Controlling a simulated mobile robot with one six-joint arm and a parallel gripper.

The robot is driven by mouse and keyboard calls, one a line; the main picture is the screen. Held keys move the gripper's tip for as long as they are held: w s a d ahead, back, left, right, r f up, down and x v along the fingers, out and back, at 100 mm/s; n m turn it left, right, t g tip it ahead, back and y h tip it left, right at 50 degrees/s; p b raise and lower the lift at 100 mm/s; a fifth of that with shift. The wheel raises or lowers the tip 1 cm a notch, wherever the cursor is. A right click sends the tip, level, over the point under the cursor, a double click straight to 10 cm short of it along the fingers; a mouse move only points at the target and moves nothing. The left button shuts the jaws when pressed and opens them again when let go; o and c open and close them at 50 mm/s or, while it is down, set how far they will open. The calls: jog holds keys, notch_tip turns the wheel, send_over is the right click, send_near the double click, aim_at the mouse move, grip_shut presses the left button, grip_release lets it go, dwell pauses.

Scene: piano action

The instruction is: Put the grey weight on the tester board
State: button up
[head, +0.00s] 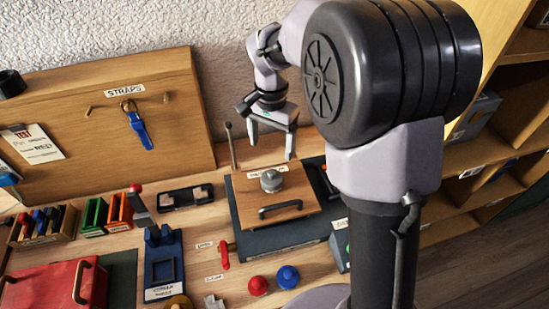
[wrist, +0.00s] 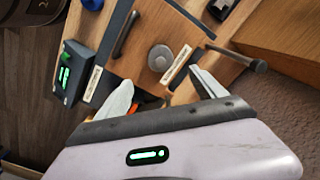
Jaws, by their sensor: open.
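The grey weight (head: 271,180) is a short round knobbed piece standing upright on a wooden board (head: 290,192) with a dark handle and a white label. I cannot read the label, so I cannot tell if this is the tester board. In the wrist view the weight (wrist: 160,58) shows from above, with the label strip beside it. My gripper (head: 272,142) is open and empty, pointing down above and behind the weight, apart from it. Its spread fingers also show in the wrist view (wrist: 163,90), with the weight beyond the gap between them.
The wooden board lies on a dark base (head: 262,242). A strap board (head: 190,135) leans at the wall, left. A thin upright rod (head: 231,148) stands near my gripper. A blue device (head: 163,262), a red knob (head: 258,286) and a blue knob (head: 288,277) are in front.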

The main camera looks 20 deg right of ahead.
jog(key=s+a+r+n+t+y, duration=0.1)
jog(key=s+a+r+n+t, duration=0.15)
jog(key=s+r, duration=0.95)
jog(key=s+f+n+t+y, duration=0.1)
jog(key=s+f+n+t, duration=0.1)
jog(key=s, duration=1)
jog(key=shift+a+f+t, duration=0.15)
jog(key=shift+f+t, duration=0.1)
jog(key=shift+t, duration=0.3)
jog(key=shift+f, duration=0.1)
jog(key=shift+f+b, duration=2.65)
jog(key=shift+b, duration=0.15)
